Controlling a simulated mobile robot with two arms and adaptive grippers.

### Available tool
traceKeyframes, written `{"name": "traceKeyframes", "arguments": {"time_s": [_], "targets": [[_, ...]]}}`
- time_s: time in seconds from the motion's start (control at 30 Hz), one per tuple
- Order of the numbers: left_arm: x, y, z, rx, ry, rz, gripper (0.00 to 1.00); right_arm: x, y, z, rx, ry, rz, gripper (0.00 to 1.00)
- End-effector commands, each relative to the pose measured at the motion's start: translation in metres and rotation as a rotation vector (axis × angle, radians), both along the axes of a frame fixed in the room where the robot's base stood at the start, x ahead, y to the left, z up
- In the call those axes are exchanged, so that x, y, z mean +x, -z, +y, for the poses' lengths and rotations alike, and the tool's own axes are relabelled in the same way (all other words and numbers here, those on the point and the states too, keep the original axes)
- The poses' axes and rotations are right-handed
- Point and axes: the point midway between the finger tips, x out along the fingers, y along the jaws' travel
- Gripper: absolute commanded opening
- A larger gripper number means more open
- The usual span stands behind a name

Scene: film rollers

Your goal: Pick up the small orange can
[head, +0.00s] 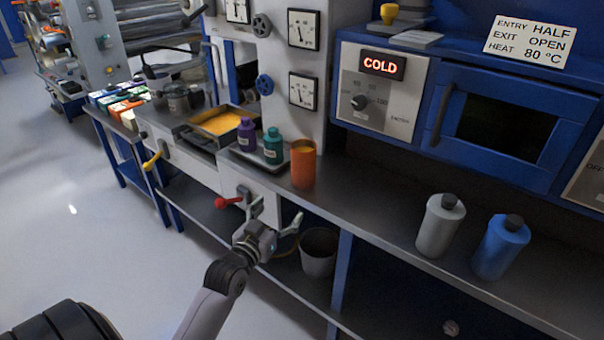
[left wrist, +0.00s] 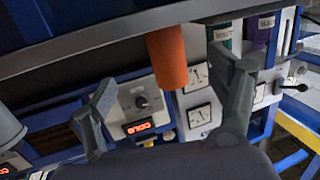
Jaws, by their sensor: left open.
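The small orange can (head: 303,166) stands upright near the front edge of the grey counter, beside a tray with two bottles. In the left wrist view the orange can (left wrist: 168,58) appears upside down, between and beyond the fingers. My left gripper (head: 274,215) is open and empty in front of the counter, below and to the left of the can. Its two spread fingers also show in the left wrist view, with clear space between them and the can. My right gripper is in neither view.
A purple bottle (head: 246,134) and a teal bottle (head: 272,146) stand close left of the can. Grey (head: 440,226) and blue (head: 501,247) bottles stand further right. A red-knobbed lever (head: 229,202) juts out near my gripper. A bucket (head: 319,252) sits below.

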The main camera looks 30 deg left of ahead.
Motion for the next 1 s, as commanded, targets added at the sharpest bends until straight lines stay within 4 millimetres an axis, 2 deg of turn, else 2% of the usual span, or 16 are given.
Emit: {"name": "traceKeyframes", "arguments": {"time_s": [0.03, 0.1, 0.2, 0.6, 0.7, 1.0], "targets": [[-0.001, -0.016, 0.001, 0.006, -0.001, -0.032, 0.80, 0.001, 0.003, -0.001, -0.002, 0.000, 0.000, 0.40], [-0.001, -0.030, 0.003, 0.012, -0.002, -0.060, 0.80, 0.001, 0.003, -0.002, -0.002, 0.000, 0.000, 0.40], [0.009, -0.037, 0.005, 0.014, -0.003, -0.073, 0.80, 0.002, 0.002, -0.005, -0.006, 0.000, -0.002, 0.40], [0.092, -0.037, 0.021, 0.013, -0.003, -0.072, 0.80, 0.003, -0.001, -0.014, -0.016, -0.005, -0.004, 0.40], [0.106, -0.036, 0.023, 0.015, -0.002, -0.069, 0.80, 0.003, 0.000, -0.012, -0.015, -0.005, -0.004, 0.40], [0.129, -0.036, 0.029, 0.014, -0.003, -0.070, 0.80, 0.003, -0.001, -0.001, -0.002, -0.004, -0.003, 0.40]]}}
